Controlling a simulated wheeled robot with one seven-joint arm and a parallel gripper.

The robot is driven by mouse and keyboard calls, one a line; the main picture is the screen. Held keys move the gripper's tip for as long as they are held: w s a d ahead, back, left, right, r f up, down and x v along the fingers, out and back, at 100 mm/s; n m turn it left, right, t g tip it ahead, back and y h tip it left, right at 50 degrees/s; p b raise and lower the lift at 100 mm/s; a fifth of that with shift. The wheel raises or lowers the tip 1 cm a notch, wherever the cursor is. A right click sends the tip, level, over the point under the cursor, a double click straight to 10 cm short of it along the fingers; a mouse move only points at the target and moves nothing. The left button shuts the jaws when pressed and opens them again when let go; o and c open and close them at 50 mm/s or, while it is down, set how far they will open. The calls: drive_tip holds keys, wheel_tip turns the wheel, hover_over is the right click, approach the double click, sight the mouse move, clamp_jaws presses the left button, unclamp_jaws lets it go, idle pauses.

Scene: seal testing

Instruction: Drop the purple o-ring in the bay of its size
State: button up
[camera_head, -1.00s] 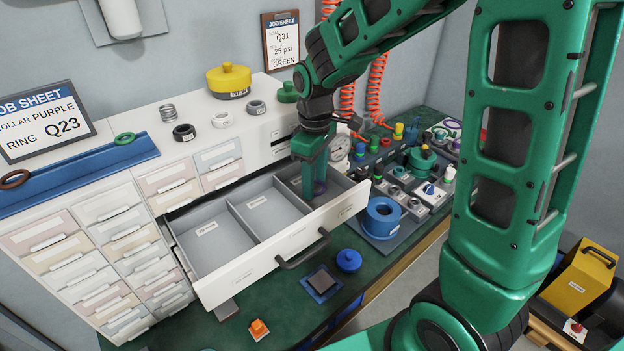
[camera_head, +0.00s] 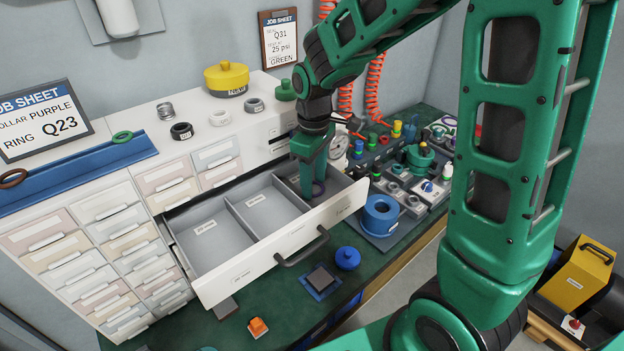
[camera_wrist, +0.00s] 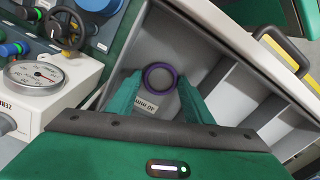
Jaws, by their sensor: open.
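The purple o-ring (camera_wrist: 160,78) lies in the right-hand bay of the open drawer, on or near the bay floor beside a size label (camera_wrist: 146,104). In the head view the ring (camera_head: 318,188) shows just past my fingers. My gripper (camera_wrist: 158,92) is open, its fingers reaching down into that bay with the ring between and beyond the tips. The gripper also shows in the head view (camera_head: 311,192). The drawer (camera_head: 262,263) has three bays. The middle bay (camera_head: 268,215) and the left bay (camera_head: 207,248) look empty, each with a label too small to read.
A job sheet (camera_head: 42,120) reads collar purple, ring Q23. A blue round part (camera_head: 381,216) and a gauge (camera_head: 338,145) stand right of the drawer. A blue knob (camera_head: 347,258) and an orange part (camera_head: 258,327) lie on the bench in front.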

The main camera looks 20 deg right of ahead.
drive_tip(key=shift+s+a+f, duration=0.15)
drive_tip(key=shift+s+a, duration=0.1)
drive_tip(key=shift+a, duration=0.1)
drive_tip(key=shift+r, duration=0.3)
wheel_tip(320, 180, up, 13)
drive_tip(key=s+d+f+m, duration=0.1)
drive_tip(key=s+d+m, duration=0.5)
drive_tip(key=s+d, duration=0.5)
drive_tip(key=s+d+f+m, duration=0.2)
drive_tip(key=s+d+m, duration=0.1)
drive_tip(key=s, duration=0.3)
drive_tip(key=s+d+f+m, duration=0.3)
drive_tip(key=s+d+m, duration=0.1)
drive_tip(key=s, duration=0.3)
drive_tip(key=shift+s+m, duration=0.3)
drive_tip(key=shift+m, duration=0.4)
